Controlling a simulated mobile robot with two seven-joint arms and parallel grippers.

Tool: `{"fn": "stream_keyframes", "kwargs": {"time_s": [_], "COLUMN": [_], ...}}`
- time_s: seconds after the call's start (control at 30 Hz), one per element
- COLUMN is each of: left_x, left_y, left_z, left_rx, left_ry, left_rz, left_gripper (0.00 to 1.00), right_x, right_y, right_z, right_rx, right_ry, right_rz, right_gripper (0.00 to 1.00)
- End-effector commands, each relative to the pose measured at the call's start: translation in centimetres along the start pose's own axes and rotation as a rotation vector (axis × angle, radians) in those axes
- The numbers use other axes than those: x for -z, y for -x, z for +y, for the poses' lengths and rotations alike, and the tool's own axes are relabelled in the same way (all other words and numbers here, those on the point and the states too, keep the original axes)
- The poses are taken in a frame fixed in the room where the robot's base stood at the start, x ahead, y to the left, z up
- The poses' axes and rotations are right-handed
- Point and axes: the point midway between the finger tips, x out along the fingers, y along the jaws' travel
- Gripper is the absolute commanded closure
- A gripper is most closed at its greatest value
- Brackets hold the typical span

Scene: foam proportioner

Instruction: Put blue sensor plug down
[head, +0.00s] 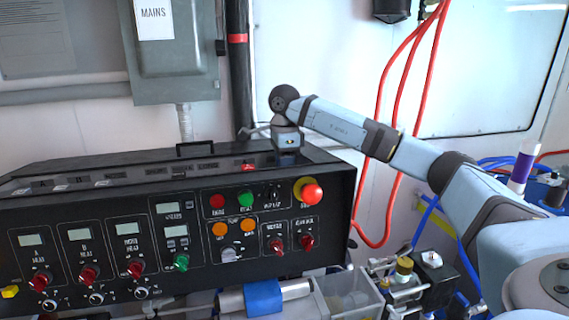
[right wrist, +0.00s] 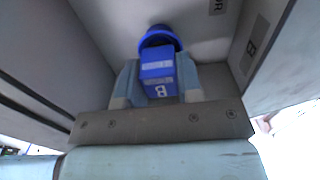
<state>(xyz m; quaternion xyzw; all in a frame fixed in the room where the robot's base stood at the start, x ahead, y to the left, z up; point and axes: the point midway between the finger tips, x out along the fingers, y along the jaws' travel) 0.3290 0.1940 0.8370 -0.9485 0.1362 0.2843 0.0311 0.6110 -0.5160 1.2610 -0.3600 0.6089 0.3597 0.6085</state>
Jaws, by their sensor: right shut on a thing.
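The blue sensor plug (right wrist: 158,68) is held between the two light-blue fingers of my right gripper (right wrist: 160,82) in the right wrist view. It has a rounded blue head and a boxy body with a pale label and a letter B. Grey surfaces with dark labels lie close behind and beside it. I cannot tell whether it touches them. In the head view my right arm reaches in from the right to the back top edge of the black control console (head: 120,215). The plug and fingertips are not clearly seen there. My left gripper is out of view.
A red emergency button (head: 312,193) rises from the console's right front. A black vertical pipe (head: 238,75) and a grey mains box (head: 178,60) stand behind. Red hoses (head: 385,95) hang on the wall. A clear bin (head: 350,297) is at the lower right.

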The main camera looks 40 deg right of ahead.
Motion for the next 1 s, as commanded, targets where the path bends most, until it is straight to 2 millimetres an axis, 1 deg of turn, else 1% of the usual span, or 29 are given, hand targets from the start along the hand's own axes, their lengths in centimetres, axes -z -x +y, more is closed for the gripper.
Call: {"fn": "stream_keyframes", "kwargs": {"time_s": [0.1,0.13,0.23,0.5,0.6,0.67,0.77,0.9,1.0], "left_x": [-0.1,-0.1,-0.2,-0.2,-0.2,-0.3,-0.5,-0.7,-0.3], "left_y": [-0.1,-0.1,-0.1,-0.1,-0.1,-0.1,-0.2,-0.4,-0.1], "left_z": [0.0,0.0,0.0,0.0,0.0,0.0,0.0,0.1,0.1], "left_rx": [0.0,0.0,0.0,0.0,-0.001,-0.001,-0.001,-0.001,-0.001], "left_ry": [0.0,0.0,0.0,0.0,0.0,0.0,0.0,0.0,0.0], "left_rz": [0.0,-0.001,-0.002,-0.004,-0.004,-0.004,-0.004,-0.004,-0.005], "left_gripper": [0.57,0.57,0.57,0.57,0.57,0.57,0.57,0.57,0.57], "right_x": [0.0,0.0,0.0,0.0,0.0,-0.1,-0.1,-0.1,-0.1], "right_y": [-0.2,-0.2,-0.2,-0.1,0.4,1.1,2.9,6.2,8.6], "right_z": [0.0,0.0,0.0,0.0,0.0,-0.1,-0.1,-0.1,-0.1], "right_rx": [0.0,0.0,0.0,0.0,0.001,0.002,0.004,0.004,0.004], "right_ry": [0.0,0.0,0.0,0.0,0.0,0.0,0.0,0.0,0.0], "right_rz": [0.0,0.0,0.0,0.0,-0.002,-0.003,-0.004,-0.004,-0.003], "right_gripper": [0.9,0.64,0.41,0.41,0.41,0.41,0.41,0.41,0.41]}}
